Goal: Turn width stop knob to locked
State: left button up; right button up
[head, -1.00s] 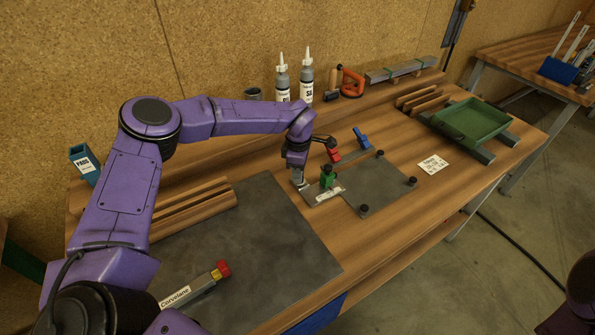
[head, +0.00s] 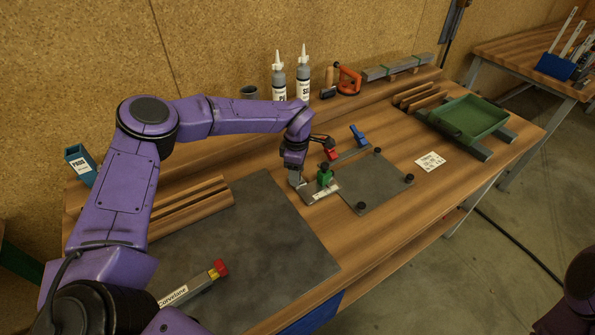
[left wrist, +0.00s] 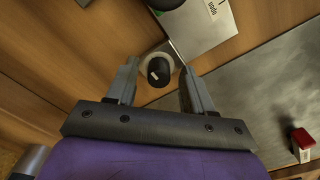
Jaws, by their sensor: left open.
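The width stop knob (left wrist: 158,69) shows in the left wrist view as a black round knob with a small white mark, on a pale round base. It sits between the two fingers of my left gripper (head: 297,181), with visible gaps on both sides. The gripper is open and points down at the near-left end of a metal plate (head: 311,196) with a white label. That plate's edge (left wrist: 213,38) also shows in the wrist view. In the head view the knob is hidden at the gripper. My right gripper is out of frame.
A green clamp (head: 324,176), a red clamp (head: 331,154) and a blue clamp (head: 358,134) stand close to the gripper. A grey plate (head: 370,185) with black posts lies to the right. A dark mat (head: 250,235) lies in front, with a red-tipped tool (head: 195,284).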

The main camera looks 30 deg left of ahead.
pick_arm(q)
jog(key=shift+a+r, duration=0.1)
jog(key=shift+r, duration=0.2)
notch_tip(320, 180, up, 10)
jog(key=b, duration=0.2)
